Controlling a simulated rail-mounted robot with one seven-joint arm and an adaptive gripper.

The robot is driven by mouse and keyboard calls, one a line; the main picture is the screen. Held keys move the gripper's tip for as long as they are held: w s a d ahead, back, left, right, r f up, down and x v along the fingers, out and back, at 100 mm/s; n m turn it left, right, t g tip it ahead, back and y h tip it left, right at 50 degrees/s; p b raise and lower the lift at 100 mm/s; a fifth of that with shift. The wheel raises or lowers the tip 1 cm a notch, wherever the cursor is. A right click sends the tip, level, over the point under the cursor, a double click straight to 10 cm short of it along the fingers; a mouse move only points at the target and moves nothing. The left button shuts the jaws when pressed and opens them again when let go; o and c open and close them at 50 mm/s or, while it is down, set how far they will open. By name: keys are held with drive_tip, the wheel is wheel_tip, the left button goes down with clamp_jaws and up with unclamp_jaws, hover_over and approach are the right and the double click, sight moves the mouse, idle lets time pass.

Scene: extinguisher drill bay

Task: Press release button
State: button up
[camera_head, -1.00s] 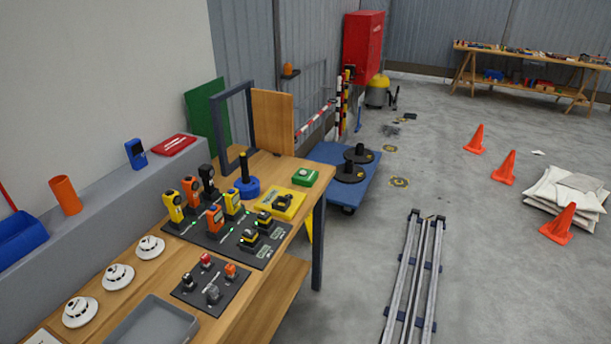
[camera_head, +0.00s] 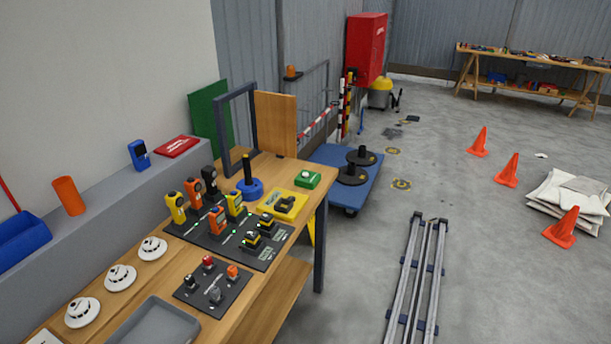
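A small green box (camera_head: 308,180) with a pale round top, which looks like the release button, sits at the far right corner of the wooden bench (camera_head: 180,267). It stands beside a yellow tray holding a dark object (camera_head: 284,204). Close behind it is a small door model, with a dark frame (camera_head: 226,130) and a wooden leaf (camera_head: 275,125) standing open. Nothing touches the green box. My gripper is not in view.
A black charging mat (camera_head: 268,257) with yellow, orange and black handheld devices, a blue-based post (camera_head: 249,187) and white detectors (camera_head: 120,277) crowd the bench. Floor rails (camera_head: 419,280) run at right. Orange cones (camera_head: 507,170) stand beyond. A blue cart (camera_head: 340,191) is behind the bench.

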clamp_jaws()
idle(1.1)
